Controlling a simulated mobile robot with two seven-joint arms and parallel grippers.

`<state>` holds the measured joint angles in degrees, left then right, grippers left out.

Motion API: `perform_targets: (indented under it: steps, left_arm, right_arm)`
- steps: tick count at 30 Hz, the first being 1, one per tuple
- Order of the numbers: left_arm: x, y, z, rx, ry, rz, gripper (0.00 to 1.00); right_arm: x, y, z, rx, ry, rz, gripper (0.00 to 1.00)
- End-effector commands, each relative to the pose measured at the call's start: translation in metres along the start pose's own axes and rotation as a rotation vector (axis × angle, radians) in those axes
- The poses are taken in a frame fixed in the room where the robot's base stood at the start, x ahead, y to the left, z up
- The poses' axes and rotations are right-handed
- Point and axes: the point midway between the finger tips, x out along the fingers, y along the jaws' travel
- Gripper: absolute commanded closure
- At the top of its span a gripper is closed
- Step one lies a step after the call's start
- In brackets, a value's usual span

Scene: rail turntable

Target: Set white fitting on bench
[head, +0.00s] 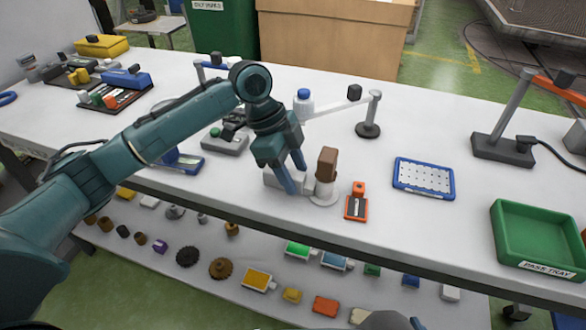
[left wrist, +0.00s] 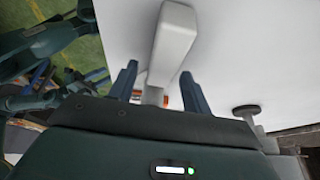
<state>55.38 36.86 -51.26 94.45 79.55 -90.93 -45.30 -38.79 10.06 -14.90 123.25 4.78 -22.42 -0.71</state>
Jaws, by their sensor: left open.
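A white fitting (left wrist: 175,38) shows in the left wrist view as a long pale block with a narrower stem between my fingers. In the head view, white block-like parts (head: 272,177) show beside and behind the fingers, low at the bench top. I cannot tell where the fitting ends and the neighbouring white piece begins. My left gripper (head: 294,178) points down there with its fingers apart; it also shows in the left wrist view (left wrist: 158,76). The white bench (head: 250,215) runs across the head view. My right gripper is not in view.
A brown block (head: 327,164) stands over a white round base (head: 324,195) just right of the gripper. An orange-black device (head: 356,205), a blue-rimmed tray (head: 424,178) and a green pass tray (head: 540,235) lie further right. A lower shelf holds several parts.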

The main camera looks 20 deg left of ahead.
Motion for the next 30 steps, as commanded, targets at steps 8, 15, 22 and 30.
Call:
perform_targets:
  steps: [8, 15, 22, 30]
  left_arm:
    - [-0.013, -0.001, -0.001, 0.001, 0.001, -0.002, 0.51]
    - [-0.061, -0.001, -0.001, 0.000, 0.001, -0.004, 0.51]
    - [-0.104, -0.001, -0.001, -0.001, 0.000, -0.003, 0.51]
    - [-0.122, 0.000, -0.001, -0.001, 0.000, 0.000, 0.51]
  right_arm:
    - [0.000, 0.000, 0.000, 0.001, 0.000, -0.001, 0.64]
    - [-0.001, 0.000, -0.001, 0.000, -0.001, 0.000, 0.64]
    - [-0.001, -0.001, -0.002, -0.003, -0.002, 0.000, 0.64]
    - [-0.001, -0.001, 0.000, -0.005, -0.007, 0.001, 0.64]
